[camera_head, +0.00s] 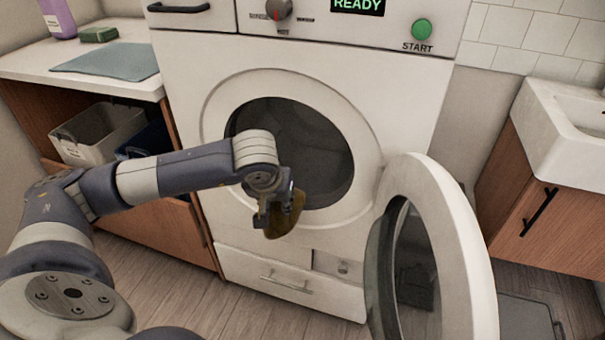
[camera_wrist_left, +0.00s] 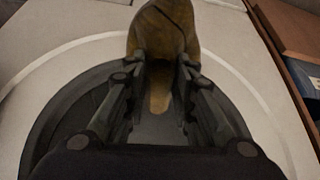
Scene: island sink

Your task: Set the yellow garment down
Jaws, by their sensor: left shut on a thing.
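The yellow garment (camera_head: 281,224) is a small dark-yellow bundle hanging from my left gripper (camera_head: 279,208). It is in front of the washing machine's round opening, near the lower rim. The left wrist view shows the garment (camera_wrist_left: 163,35) between the two fingers of the left gripper (camera_wrist_left: 160,75), which are shut on it. The washing machine (camera_head: 400,80) has its round door (camera_head: 455,240) swung open to the right. The drum (camera_head: 318,150) is dark inside, and my arm hides part of its opening. My right gripper is not in view.
A counter at the left holds a grey-blue cloth (camera_head: 108,60), a green sponge (camera_head: 98,35) and a purple bottle (camera_head: 58,15). A pale bin (camera_head: 95,135) and a dark blue bin (camera_head: 146,140) stand below. A white sink (camera_head: 565,135) is at the right. The open door narrows the room there.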

